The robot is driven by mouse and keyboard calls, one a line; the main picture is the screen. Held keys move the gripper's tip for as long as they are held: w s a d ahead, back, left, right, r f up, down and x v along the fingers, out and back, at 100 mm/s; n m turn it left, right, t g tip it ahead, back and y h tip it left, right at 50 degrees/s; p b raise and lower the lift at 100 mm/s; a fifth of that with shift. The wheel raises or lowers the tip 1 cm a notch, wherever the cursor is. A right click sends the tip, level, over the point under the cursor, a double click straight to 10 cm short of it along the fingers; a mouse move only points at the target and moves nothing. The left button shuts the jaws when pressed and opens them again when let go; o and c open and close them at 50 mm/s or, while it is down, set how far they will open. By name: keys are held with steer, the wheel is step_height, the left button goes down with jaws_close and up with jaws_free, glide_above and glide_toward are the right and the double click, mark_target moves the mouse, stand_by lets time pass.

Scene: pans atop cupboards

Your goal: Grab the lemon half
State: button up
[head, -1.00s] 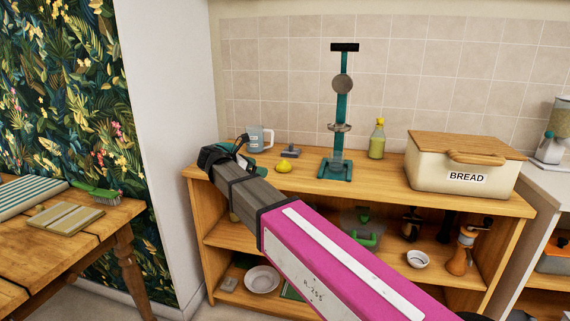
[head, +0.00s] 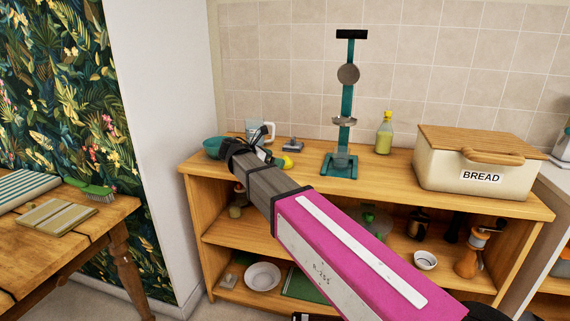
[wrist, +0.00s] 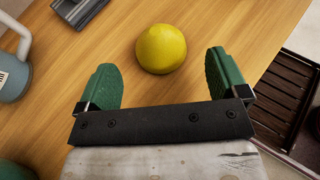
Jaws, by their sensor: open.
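The lemon half (wrist: 162,49) is yellow and rests on the wooden cupboard top (wrist: 121,33). In the head view the lemon half (head: 287,162) is partly covered by my arm's end. My gripper (wrist: 164,72) has two green fingers spread wide apart. In the wrist view the lemon half lies just beyond the fingertips, roughly centred between them, and nothing is held. In the head view the gripper's fingers are mostly hidden behind my wrist.
A mug (head: 262,130) and a teal bowl (head: 214,147) stand near the gripper. A small grey object (head: 293,144) lies behind the lemon half. A tall teal press (head: 343,140), a yellow bottle (head: 384,134) and a bread box (head: 473,165) stand to the right.

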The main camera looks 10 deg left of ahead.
steer(key=x, duration=0.5)
steer(key=shift+w+r, duration=0.15)
steer(key=c, duration=1)
